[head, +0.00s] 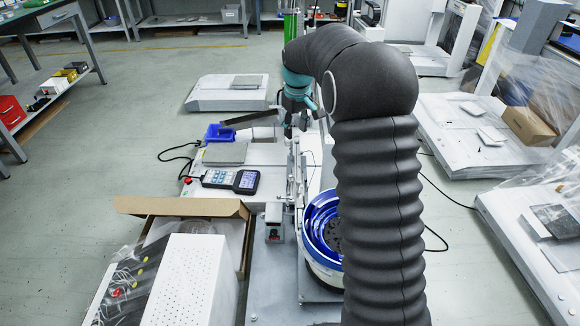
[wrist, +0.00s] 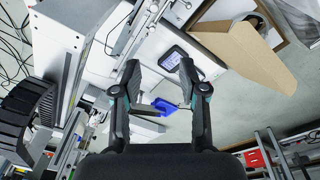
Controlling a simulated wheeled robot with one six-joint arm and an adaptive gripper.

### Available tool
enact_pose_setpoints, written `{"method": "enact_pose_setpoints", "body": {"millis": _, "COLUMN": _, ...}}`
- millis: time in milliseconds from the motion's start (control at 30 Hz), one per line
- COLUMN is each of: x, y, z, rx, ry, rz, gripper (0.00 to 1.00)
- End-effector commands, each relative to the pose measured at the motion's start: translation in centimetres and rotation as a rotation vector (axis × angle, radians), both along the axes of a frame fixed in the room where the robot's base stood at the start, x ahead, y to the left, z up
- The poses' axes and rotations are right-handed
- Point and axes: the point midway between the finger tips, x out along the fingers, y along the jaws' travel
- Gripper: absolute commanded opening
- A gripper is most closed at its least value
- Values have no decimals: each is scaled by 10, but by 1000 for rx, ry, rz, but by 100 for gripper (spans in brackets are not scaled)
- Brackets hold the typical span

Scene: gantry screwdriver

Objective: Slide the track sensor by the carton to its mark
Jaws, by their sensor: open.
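A small grey block with a red part, which looks like the track sensor (head: 273,216), sits just right of the open brown carton (head: 182,207), beside the metal track (head: 295,188). I cannot make out a mark, and I cannot pick out the sensor surely in the wrist view. The carton also shows at the upper right of the wrist view (wrist: 238,58). My gripper (wrist: 159,64) is open, with nothing between its two dark fingers. In the head view my arm bends over to the left and its end is beyond the sensor, partly hidden by links.
A handheld pendant (head: 231,180) and a blue bin (head: 218,133) lie left of the track. A blue-rimmed bowl feeder (head: 322,236) stands right of it.

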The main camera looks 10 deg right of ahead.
Motion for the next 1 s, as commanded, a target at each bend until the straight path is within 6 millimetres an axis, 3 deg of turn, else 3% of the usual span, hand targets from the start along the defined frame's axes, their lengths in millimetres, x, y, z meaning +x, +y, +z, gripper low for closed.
{"method": "enact_pose_setpoints", "body": {"millis": 200, "x": 52, "y": -1, "z": -56, "rx": -6, "ry": 68, "rz": 74, "gripper": 42}}
{"method": "enact_pose_setpoints", "body": {"millis": 400, "x": 76, "y": -1, "z": -97, "rx": -8, "ry": 106, "rz": 123, "gripper": 42}}
{"method": "enact_pose_setpoints", "body": {"millis": 767, "x": 83, "y": -2, "z": -132, "rx": -8, "ry": 122, "rz": 143, "gripper": 42}}
{"method": "enact_pose_setpoints", "body": {"millis": 1000, "x": 83, "y": -2, "z": -175, "rx": -7, "ry": 123, "rz": 142, "gripper": 42}}
